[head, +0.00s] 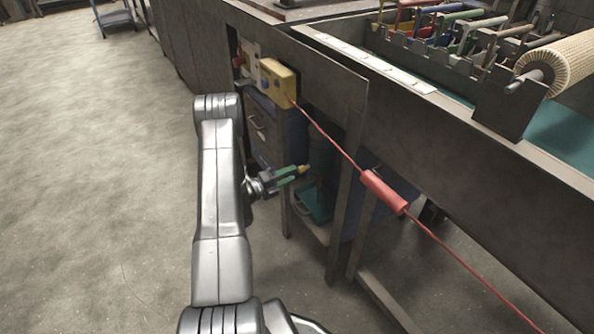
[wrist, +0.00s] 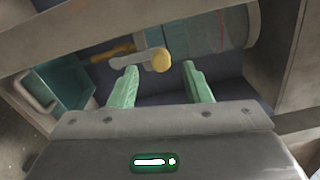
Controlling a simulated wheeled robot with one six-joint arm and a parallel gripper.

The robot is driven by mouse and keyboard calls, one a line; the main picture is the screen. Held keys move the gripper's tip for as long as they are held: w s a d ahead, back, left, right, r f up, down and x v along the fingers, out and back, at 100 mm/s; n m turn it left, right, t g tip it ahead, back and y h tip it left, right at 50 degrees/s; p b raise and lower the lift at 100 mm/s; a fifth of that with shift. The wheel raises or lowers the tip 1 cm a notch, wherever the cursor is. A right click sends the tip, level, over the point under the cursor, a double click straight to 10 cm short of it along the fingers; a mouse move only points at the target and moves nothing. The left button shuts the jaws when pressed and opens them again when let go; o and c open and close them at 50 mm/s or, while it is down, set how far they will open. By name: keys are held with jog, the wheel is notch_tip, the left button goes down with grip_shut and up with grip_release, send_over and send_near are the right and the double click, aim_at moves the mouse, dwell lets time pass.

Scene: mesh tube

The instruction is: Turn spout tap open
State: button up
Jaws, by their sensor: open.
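The tap shows in the wrist view as a round yellow knob (wrist: 161,60) on a pale stem, with a yellow rod (wrist: 110,53) behind it. My gripper (wrist: 158,78) is open, with green fingers spread on either side of the knob's line. The knob sits near the level of the fingertips, in the gap, with no clear contact. In the head view my gripper (head: 296,173) reaches under the bench, and a small yellow tip (head: 304,168) shows at its end. A grey-teal cylindrical container (wrist: 226,28) lies behind the tap; its joint with the tap is unclear.
A teal tray (head: 316,206) stands low under the bench, also at left in the wrist view (wrist: 62,82). Bench legs (head: 348,200) stand close to the right of my gripper. A red cord with a red handle (head: 384,191) crosses in front. Open floor (head: 90,180) lies left.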

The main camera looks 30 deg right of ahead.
aim_at(298, 171)
jog(key=a+p, duration=0.1)
jog(key=a, duration=0.8)
jog(key=shift+s+a, duration=0.15)
jog(key=shift+s, duration=0.25)
jog(key=d, duration=0.4)
jog(key=d+b, duration=0.1)
jog(key=d, duration=0.4)
jog(key=w+d+b, duration=0.1)
jog(key=d, duration=0.4)
jog(key=shift+a, duration=0.1)
